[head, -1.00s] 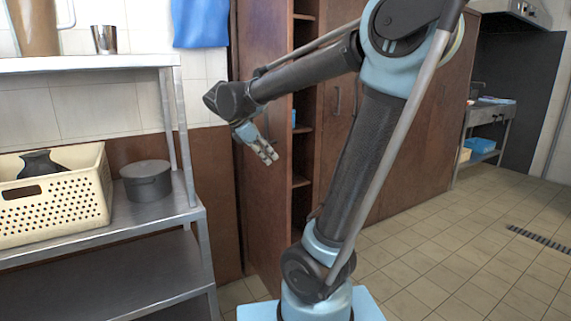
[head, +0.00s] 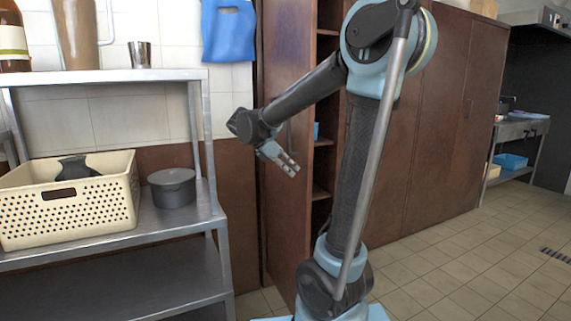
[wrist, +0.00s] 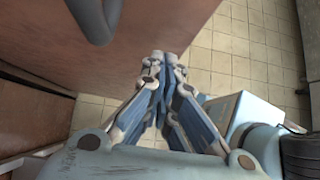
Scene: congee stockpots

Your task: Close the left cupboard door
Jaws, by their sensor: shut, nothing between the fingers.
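The left cupboard door (head: 285,75) is a brown wooden panel standing open, seen at a steep angle, with dark open shelves (head: 326,120) to its right. My gripper (head: 292,169) is in front of the door's face in the head view, its fingers shut and empty. In the wrist view the door (wrist: 190,22) fills the top left, with a grey curved handle (wrist: 97,22) on it.
A steel shelf unit (head: 110,76) stands at the left, holding a cream perforated basket (head: 70,215) and a dark lidded pot (head: 173,188). Closed brown cupboard doors (head: 440,120) stand to the right. The tiled floor (head: 470,260) at the right is clear.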

